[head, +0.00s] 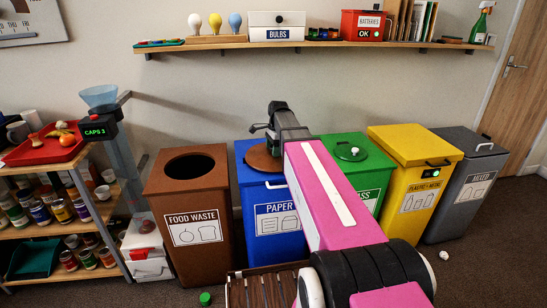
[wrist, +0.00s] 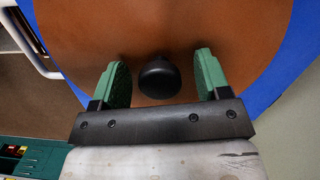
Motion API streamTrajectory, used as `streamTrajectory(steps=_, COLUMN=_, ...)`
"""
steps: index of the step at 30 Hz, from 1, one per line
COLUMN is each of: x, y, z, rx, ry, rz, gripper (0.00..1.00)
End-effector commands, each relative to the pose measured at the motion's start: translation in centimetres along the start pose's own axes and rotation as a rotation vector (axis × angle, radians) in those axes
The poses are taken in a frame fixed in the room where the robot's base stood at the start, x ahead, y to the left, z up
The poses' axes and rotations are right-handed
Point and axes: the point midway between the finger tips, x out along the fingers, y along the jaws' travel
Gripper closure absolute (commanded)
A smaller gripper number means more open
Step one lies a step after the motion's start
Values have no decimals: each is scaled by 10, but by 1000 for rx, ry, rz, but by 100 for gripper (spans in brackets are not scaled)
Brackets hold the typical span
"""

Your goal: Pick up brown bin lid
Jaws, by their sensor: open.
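The brown bin lid (head: 258,160) is a round disc lying on top of the blue paper bin (head: 268,208). In the wrist view the lid (wrist: 255,40) fills most of the picture, with a black round knob (wrist: 159,77) at its middle. My gripper (wrist: 161,70) is open, with one green finger on each side of the knob and a gap on both sides. In the head view my pink arm hides part of the lid, the knob and the fingertips. The brown food waste bin (head: 188,215) stands to the left with its round opening uncovered.
Green (head: 372,172), yellow (head: 415,175) and grey (head: 465,185) bins stand to the right. A shelf rack with a red tray (head: 45,150) is at the left. A wall shelf (head: 300,44) hangs above. A green cap (head: 205,298) lies on the floor.

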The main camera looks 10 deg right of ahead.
Motion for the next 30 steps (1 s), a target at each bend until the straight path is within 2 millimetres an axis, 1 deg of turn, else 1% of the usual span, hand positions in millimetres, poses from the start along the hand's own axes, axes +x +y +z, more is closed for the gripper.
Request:
streamTrajectory(steps=2, x=0, y=0, z=0, rx=0, ry=0, rz=0, gripper=31)
streamTrajectory(steps=3, x=0, y=0, z=0, rx=0, ry=0, rz=0, gripper=37)
streamTrajectory(steps=5, x=0, y=0, z=0, rx=0, ry=0, rz=0, gripper=57)
streamTrajectory(steps=6, x=0, y=0, z=0, rx=0, ry=0, rz=0, gripper=70)
streamTrajectory(steps=8, x=0, y=0, z=0, rx=0, ry=0, rz=0, gripper=88)
streamTrajectory(steps=17, x=-1, y=0, z=0, rx=0, ry=0, rz=0, gripper=88)
streamTrajectory(steps=22, x=-7, y=0, z=1, rx=0, ry=0, rz=-1, gripper=88)
streamTrajectory(steps=26, x=-18, y=0, z=2, rx=0, ry=0, rz=-1, gripper=88)
streamTrajectory(steps=30, x=-39, y=0, z=4, rx=0, ry=0, rz=-2, gripper=88)
